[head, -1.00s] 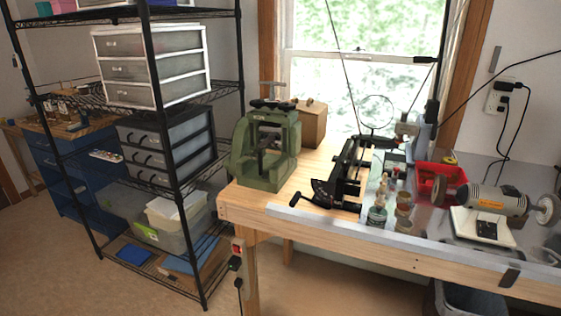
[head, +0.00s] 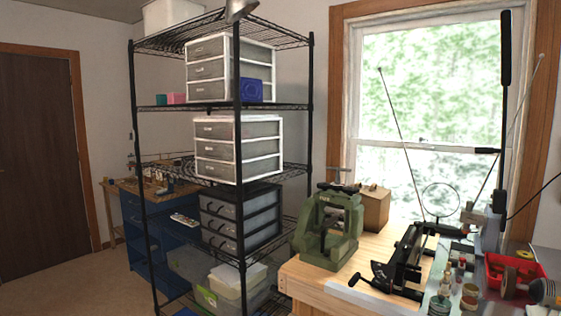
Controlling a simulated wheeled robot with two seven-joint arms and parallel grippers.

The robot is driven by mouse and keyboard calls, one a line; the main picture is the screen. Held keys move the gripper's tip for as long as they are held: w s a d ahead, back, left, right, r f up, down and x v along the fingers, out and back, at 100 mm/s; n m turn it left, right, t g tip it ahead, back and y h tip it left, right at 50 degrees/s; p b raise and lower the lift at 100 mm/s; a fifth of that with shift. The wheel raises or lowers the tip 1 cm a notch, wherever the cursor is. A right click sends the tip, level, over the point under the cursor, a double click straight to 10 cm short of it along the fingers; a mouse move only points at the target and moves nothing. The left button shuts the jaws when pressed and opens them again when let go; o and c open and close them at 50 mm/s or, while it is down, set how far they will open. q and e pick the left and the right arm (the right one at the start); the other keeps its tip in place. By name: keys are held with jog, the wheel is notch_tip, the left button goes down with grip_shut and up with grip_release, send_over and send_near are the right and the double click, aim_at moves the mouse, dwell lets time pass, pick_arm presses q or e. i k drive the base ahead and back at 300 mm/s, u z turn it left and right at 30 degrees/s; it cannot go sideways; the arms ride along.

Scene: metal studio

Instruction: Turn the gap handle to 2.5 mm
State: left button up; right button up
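A green metal machine (head: 347,247) stands upright on the left part of the wooden bench in the head view. A T-shaped handle (head: 340,170) rises from its top, with dark parts just below it. A black bench tool (head: 407,260) with a crank-like handle (head: 355,279) stands to its right. I cannot tell for certain which handle is the gap handle, and no gap scale or reading is legible. Neither of my grippers is in view.
The wooden bench (head: 312,282) runs under the window. A cardboard box (head: 376,212) sits behind the green machine. Small bottles and a red bin (head: 497,268) crowd the right. A tall black wire shelf (head: 312,120) with drawer units stands left of the bench.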

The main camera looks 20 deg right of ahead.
aim_at(338, 168)
jog(key=u, duration=0.3)
jog(key=i, duration=0.95)
jog(key=z, duration=0.7)
jog(key=i, duration=0.6)
jog(key=z, duration=0.55)
